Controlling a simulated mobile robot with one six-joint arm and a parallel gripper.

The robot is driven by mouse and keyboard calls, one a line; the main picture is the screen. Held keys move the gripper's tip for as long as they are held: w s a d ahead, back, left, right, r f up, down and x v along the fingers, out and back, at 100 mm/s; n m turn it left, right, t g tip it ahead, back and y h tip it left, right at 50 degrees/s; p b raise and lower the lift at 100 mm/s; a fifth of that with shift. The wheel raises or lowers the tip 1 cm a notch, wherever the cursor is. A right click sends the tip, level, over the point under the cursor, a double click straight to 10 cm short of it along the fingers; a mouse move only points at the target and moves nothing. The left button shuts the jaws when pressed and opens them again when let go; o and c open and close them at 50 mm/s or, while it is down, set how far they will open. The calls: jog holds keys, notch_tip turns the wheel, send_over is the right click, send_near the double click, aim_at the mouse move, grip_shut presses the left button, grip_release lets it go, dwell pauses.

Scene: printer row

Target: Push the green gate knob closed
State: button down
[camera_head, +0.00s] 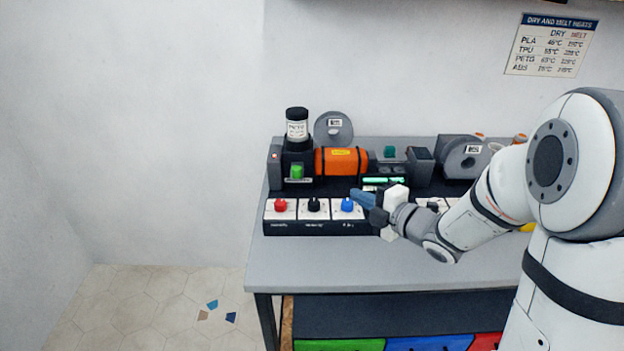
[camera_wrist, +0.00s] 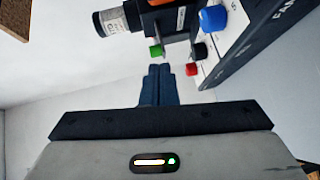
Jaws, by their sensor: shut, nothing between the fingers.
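The green gate knob (camera_head: 296,171) sits on the front of the dark holder under the upright PETG bottle (camera_head: 297,125), at the left of the machine. In the wrist view the green knob (camera_wrist: 156,50) shows just beyond the fingertips. My gripper (camera_head: 358,195) is shut and empty, its blue fingers pointing left. In the head view it is to the right of the green knob, near the blue knob. In the wrist view the shut fingertips (camera_wrist: 160,68) lie just below the green knob in the picture; whether they touch it I cannot tell.
A panel (camera_head: 300,228) with red (camera_head: 281,204), black (camera_head: 314,204) and blue (camera_head: 347,204) knobs stands in front of the machine. An orange barrel (camera_head: 342,161) lies right of the bottle holder. The grey tabletop (camera_head: 330,264) is clear in front of the panel.

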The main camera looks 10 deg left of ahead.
jog(key=s+a+n+g+y, duration=0.3)
jog(key=n, duration=0.1)
jog(key=p, duration=0.2)
send_near(297, 168)
jog(key=s+a, duration=0.2)
jog(key=a, duration=0.1)
jog(key=s+a+f, duration=0.1)
jog(key=shift+a, duration=0.4)
jog(key=w, duration=0.1)
jog(key=w+a, duration=0.1)
jog(key=w, duration=0.1)
jog(key=shift+w+f+p, duration=0.1)
jog(key=shift+p, duration=0.25)
jog(key=shift+w+a, duration=0.2)
jog(key=shift+w, duration=0.1)
jog(key=shift+d+f, duration=0.1)
